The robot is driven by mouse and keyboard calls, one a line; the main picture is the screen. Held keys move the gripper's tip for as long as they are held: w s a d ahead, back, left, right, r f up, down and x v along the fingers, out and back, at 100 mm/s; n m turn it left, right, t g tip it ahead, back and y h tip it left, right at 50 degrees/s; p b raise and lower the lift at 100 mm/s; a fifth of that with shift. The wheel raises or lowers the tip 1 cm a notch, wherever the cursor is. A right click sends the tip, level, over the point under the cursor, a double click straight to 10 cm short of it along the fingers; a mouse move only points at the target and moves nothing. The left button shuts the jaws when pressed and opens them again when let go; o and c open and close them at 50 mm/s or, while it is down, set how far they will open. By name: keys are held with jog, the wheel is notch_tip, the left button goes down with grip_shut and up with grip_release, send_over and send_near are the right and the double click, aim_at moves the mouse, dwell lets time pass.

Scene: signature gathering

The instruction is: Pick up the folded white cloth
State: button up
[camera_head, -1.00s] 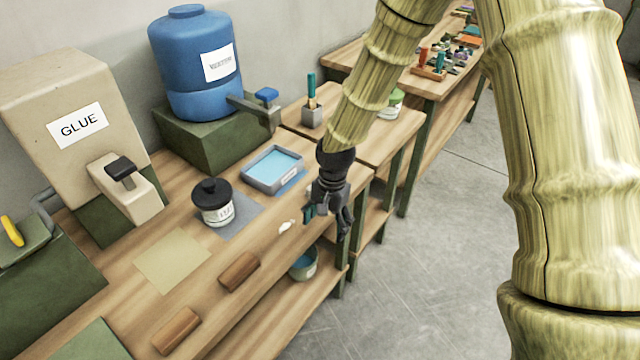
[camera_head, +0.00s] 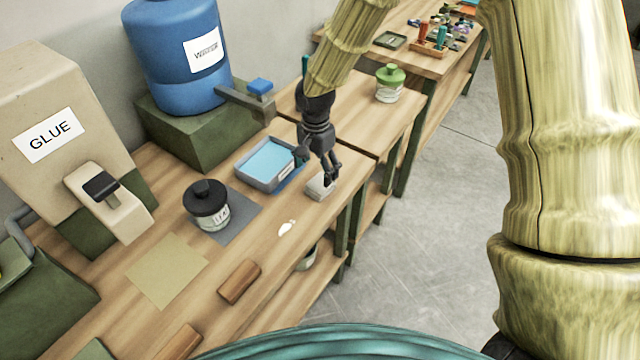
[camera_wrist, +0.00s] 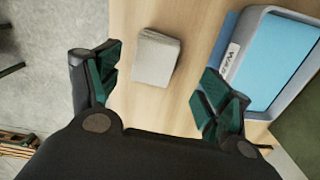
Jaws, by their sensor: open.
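The folded white cloth (camera_head: 319,187) lies on the wooden bench near its front edge, to the right of the blue water tray. In the wrist view the cloth (camera_wrist: 156,57) is a small pale block on bare wood, ahead of the fingertips and between their lines. My gripper (camera_head: 317,173) hangs above the cloth in the head view and partly covers it. In the wrist view my gripper (camera_wrist: 158,82) has its two green-padded fingers wide apart with nothing between them. I cannot tell the exact height above the cloth.
The blue-filled tray (camera_head: 268,164) stands close beside the cloth; it also fills the right of the wrist view (camera_wrist: 270,55). A black-lidded jar (camera_head: 207,205), a white smear (camera_head: 287,228) and a wooden block (camera_head: 239,282) are on the bench. A green-lidded jar (camera_head: 389,85) stands beyond.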

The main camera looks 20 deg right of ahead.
aim_at(320, 183)
jog(key=shift+w+f, duration=0.15)
jog(key=shift+f, duration=0.2)
jog(key=shift+s+d+f+p, duration=0.1)
jog(key=shift+s+f+p, duration=0.1)
jog(key=shift+s+p, duration=0.15)
jog(key=f+p, duration=0.1)
jog(key=d+f, duration=0.1)
jog(key=f, duration=0.1)
jog(key=shift+w+f+p, duration=0.1)
jog(key=shift+f+p, duration=0.1)
jog(key=shift+p, duration=0.2)
jog(key=shift+f, duration=0.75)
jog(key=c, duration=1.1)
jog(key=shift+r, duration=0.15)
